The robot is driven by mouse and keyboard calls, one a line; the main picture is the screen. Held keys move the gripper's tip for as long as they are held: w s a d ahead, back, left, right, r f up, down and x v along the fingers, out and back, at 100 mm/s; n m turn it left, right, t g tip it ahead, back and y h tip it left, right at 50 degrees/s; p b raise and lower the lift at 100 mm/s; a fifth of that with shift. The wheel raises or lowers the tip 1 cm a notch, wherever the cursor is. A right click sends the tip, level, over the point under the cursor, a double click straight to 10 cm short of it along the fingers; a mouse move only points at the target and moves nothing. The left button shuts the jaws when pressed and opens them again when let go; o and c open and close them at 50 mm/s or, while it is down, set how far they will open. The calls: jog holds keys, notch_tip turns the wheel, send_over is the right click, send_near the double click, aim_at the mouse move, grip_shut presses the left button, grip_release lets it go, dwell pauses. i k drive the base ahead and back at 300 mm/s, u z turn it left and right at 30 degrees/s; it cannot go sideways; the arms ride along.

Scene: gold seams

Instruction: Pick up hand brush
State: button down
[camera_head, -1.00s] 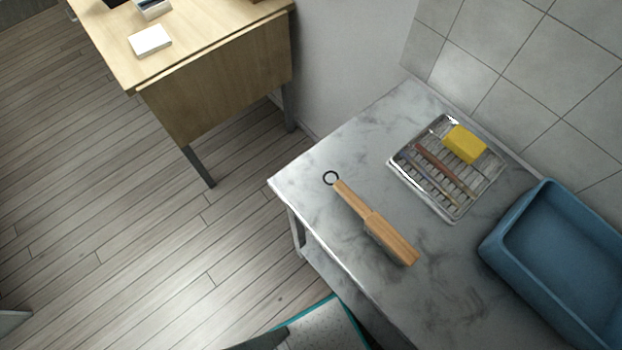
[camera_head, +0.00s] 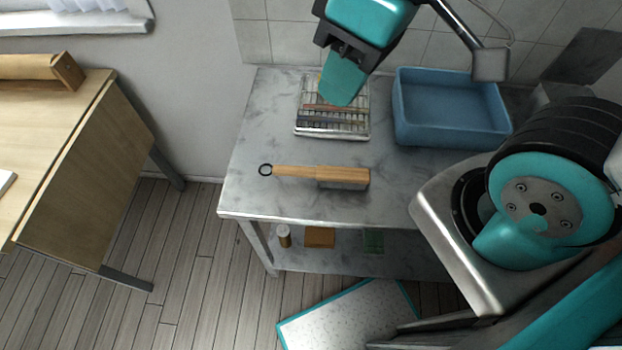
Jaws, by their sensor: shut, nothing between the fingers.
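The hand brush (camera_head: 318,174) lies on the grey marbled counter (camera_head: 270,120), near its front edge. It has a light wooden handle pointing left, with a dark ring at the handle's end, and a wider wooden head at right with greyish bristles below.
The metal rack (camera_head: 331,132) holds thin sticks. A blue basin (camera_head: 450,110) stands to its right, by the tiled wall. A lower shelf (camera_head: 340,262) holds a small jar, an orange-brown block and a green item. A wooden table (camera_head: 90,170) stands at left. Counter left of the brush is clear.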

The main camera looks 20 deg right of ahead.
aim_at(336, 177)
jog(key=u, duration=0.05)
jog(key=k, duration=0.45)
jog(key=z, duration=1.5)
jog(key=i, duration=0.5)
jog(key=z, duration=0.05)
